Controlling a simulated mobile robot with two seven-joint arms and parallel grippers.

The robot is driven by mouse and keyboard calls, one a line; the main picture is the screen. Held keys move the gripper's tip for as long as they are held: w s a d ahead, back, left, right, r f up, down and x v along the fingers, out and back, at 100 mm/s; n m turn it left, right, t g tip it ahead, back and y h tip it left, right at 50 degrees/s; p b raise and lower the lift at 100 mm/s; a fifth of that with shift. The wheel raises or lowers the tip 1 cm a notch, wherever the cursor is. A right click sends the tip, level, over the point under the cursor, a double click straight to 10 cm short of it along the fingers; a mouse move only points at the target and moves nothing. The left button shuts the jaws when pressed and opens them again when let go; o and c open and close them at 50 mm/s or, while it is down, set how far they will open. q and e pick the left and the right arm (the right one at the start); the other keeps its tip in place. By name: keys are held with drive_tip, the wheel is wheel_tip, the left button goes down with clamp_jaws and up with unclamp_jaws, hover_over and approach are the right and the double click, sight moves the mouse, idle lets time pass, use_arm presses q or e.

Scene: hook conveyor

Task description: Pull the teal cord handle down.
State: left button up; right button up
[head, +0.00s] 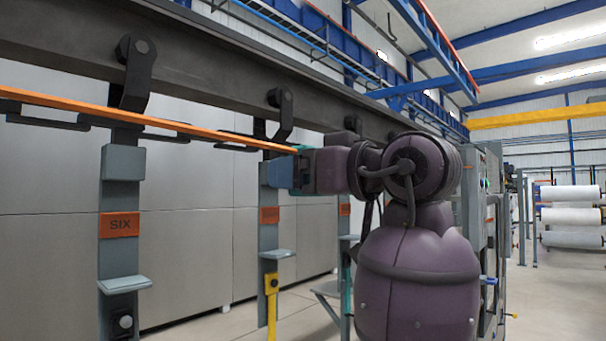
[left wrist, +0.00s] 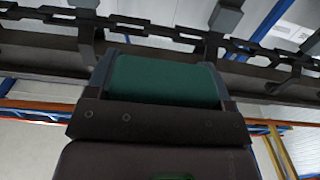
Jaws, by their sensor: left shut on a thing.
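My left gripper (head: 303,168) is at the middle of the head view, in front of the second grey post and just below the end of the orange rail. It is shut on the teal handle, and only a small teal edge (head: 299,148) shows above the jaws. In the left wrist view the teal handle (left wrist: 163,80) fills the gap between the dark fingers of the gripper (left wrist: 160,95). The cord itself cannot be made out. My right gripper is in neither view.
A dark overhead beam (head: 210,50) carries hooks (head: 133,75). Grey posts stand below, one with an orange SIX sign (head: 119,225) and a small shelf (head: 124,284). An orange rail (head: 150,121) runs across. A yellow stand (head: 271,300) is low in front. White rolls (head: 570,193) are far right.

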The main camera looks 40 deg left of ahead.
use_arm(q)
drive_tip(key=o, duration=1)
drive_tip(key=shift+o, duration=1.4)
drive_tip(key=shift+d, duration=0.6)
drive_tip(key=d+b, duration=0.1)
drive_tip(key=d, duration=0.8)
drive_tip(key=shift+s+d, duration=0.3)
drive_tip(key=shift+s, duration=0.15)
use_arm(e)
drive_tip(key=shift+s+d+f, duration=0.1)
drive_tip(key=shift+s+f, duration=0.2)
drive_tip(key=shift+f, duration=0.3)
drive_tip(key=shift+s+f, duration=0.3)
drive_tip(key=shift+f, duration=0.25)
